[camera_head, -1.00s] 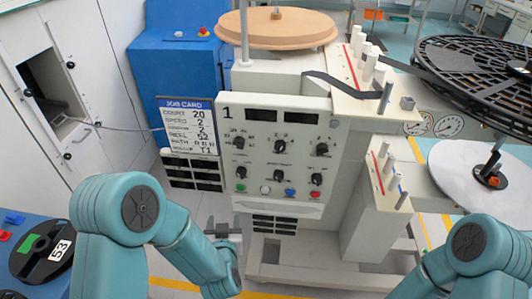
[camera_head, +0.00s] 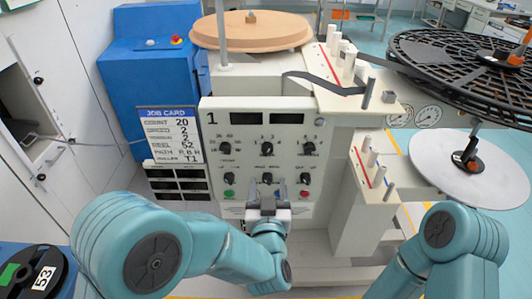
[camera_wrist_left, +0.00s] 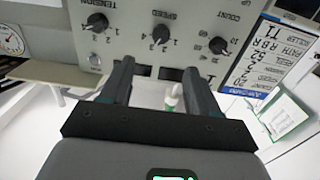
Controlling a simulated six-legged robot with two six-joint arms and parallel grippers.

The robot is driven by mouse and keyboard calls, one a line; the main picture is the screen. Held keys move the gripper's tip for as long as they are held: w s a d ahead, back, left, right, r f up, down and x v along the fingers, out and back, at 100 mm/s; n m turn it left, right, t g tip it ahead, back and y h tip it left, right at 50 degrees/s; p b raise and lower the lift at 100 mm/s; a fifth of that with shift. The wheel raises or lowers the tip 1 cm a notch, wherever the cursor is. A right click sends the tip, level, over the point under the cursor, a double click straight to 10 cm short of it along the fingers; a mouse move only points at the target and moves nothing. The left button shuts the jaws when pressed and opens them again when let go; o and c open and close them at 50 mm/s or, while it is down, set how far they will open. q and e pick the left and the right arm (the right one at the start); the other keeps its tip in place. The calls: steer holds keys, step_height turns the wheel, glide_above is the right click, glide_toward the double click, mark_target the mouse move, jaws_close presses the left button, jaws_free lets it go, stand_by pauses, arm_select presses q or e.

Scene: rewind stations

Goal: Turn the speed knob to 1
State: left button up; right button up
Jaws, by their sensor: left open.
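The speed knob (camera_head: 267,148) is the black middle knob in the upper row of the grey panel (camera_head: 212,133). In the left wrist view the speed knob (camera_wrist_left: 161,33) appears upside down under the word SPEED, with small numbers beside it; its exact setting is hard to read. My left gripper (camera_head: 268,192) is open and empty, in front of the panel's lower row and below the speed knob. In the left wrist view its fingertips (camera_wrist_left: 158,70) point toward the panel, apart from the knob. My right arm shows at lower right; its gripper is out of view.
Other knobs sit close by, count (camera_head: 226,148) on the left and tension (camera_head: 308,148) on the right. Coloured buttons line the panel's bottom. A job card (camera_head: 170,136) hangs left of the panel. A black reel (camera_head: 455,65) and posts stand at the right.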

mark_target(267, 152)
arm_select(q)
steer(key=w+p, duration=0.1)
steer(key=w, duration=1.1)
steer(key=shift+a+p, duration=0.1)
steer(key=shift+p, duration=0.3)
steer(key=shift+w, duration=0.1)
steer(key=c, duration=1)
steer(key=shift+f, duration=0.1)
steer(key=shift+c, duration=0.2)
